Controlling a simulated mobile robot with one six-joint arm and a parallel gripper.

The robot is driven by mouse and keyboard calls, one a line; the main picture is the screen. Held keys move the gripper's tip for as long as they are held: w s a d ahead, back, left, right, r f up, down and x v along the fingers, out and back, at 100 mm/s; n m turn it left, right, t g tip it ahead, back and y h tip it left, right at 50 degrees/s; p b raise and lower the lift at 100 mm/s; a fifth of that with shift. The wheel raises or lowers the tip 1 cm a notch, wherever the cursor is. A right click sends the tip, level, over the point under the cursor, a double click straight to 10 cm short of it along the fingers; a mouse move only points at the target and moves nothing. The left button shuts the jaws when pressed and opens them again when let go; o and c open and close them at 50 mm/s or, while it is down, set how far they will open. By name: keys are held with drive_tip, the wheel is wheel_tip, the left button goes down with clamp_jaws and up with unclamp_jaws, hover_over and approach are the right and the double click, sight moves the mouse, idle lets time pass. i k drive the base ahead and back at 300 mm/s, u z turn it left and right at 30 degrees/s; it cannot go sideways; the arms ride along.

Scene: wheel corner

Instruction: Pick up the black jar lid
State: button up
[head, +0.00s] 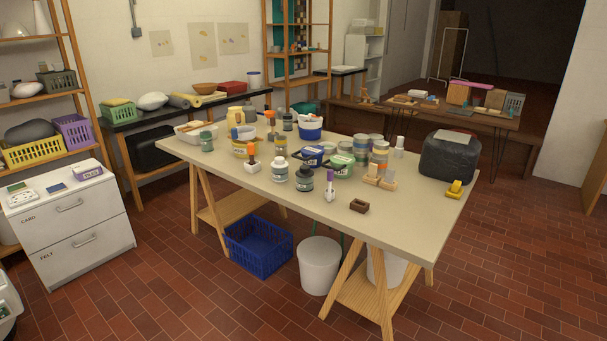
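A cream-topped trestle table (225,174) stands in the middle of the head view, crowded with jars, tubs and tools. A jar with a dark top (304,179) stands near the table's front middle. The dark top may be the black jar lid, but it is too small to be sure. A pale-topped jar (280,171) with a teal band stands just left of it. No loose black lid can be made out. My gripper is not in view.
A purple-topped bottle (329,188) and a brown block (359,206) stand right of the jars. A black container (449,157) and a yellow tape dispenser (454,189) occupy the right end. A blue crate (258,245) and a white bucket (319,268) stand below. Tiled floor in front is clear.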

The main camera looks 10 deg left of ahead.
sight(305, 172)
drive_tip(key=z, duration=1.1)
drive_tip(key=i, duration=1.9)
drive_tip(key=u, duration=0.5)
